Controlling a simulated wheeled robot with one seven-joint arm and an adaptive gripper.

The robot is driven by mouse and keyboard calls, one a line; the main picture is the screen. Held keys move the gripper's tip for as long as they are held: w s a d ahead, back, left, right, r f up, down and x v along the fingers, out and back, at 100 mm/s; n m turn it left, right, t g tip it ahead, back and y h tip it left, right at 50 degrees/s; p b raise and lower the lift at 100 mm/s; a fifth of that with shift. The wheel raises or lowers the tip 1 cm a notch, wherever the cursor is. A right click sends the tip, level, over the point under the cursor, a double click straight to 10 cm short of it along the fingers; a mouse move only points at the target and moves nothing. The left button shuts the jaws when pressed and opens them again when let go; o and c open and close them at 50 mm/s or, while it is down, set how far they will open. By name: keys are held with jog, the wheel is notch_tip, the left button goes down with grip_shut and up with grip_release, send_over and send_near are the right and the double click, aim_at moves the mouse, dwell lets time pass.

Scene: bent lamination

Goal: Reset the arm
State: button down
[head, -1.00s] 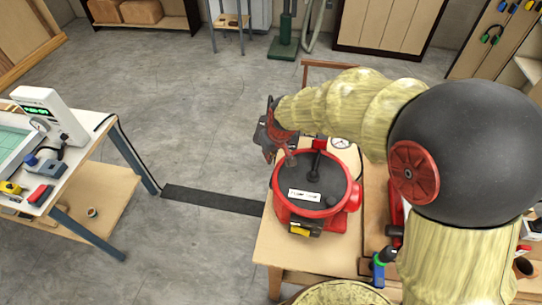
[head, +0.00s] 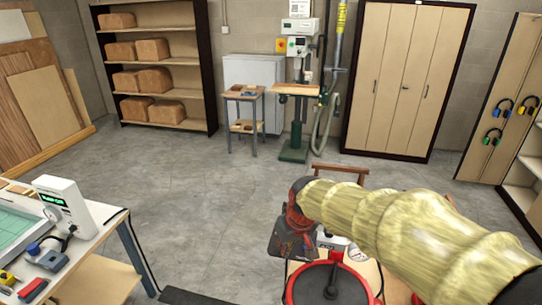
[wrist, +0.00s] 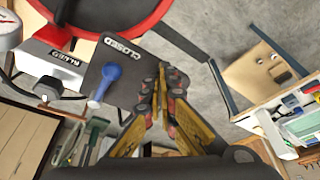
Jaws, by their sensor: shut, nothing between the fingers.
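My arm in its pale yellow quilted sleeve comes in from the right of the head view. My gripper (head: 284,243) hangs at its end, to the left of and above the red round vessel. In the wrist view my gripper (wrist: 160,80) has its yellow-and-dark fingers together, with nothing between them. The red vessel with a dark lid (head: 330,288) is cut off by the bottom of the head view. Its red rim (wrist: 140,28) shows at the top of the wrist view. A dark plate marked CLOSED (wrist: 118,72) with a blue lever (wrist: 103,84) appears beside the fingers.
A bench (head: 105,220) with a white instrument (head: 63,207) stands at left. Shelves with brown blocks (head: 150,80), a green drill press (head: 296,120) and a tall cabinet (head: 405,80) line the back wall. Grey floor (head: 200,190) between is clear.

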jog(key=shift+m+g, duration=0.5)
jog(key=s, duration=0.2)
jog(key=s+d+f, duration=0.1)
jog(key=s, duration=0.1)
jog(key=s+d+f, duration=0.1)
jog(key=s, duration=0.1)
jog(key=shift+m+h, duration=0.4)
jog(key=shift+m, duration=0.2)
jog(key=s+d+b, duration=0.1)
jog(key=s, duration=0.1)
jog(key=s+d+b, duration=0.1)
jog(key=s+d, duration=0.1)
jog(key=s, duration=0.1)
jog(key=s+d+b, duration=0.1)
jog(key=s+b, duration=0.1)
jog(key=s, duration=0.1)
jog(key=shift+s+d+f, duration=0.2)
jog(key=shift+d+f, duration=0.05)
jog(key=shift+d, duration=0.1)
jog(key=s+d+f+m+t+b, duration=0.2)
jog(key=s+d+b, duration=0.4)
jog(key=s+b, duration=0.3)
jog(key=shift+s+d+f+t+h+b, duration=0.3)
jog(key=shift+s+d+t+b, duration=0.15)
jog(key=shift+t, duration=0.15)
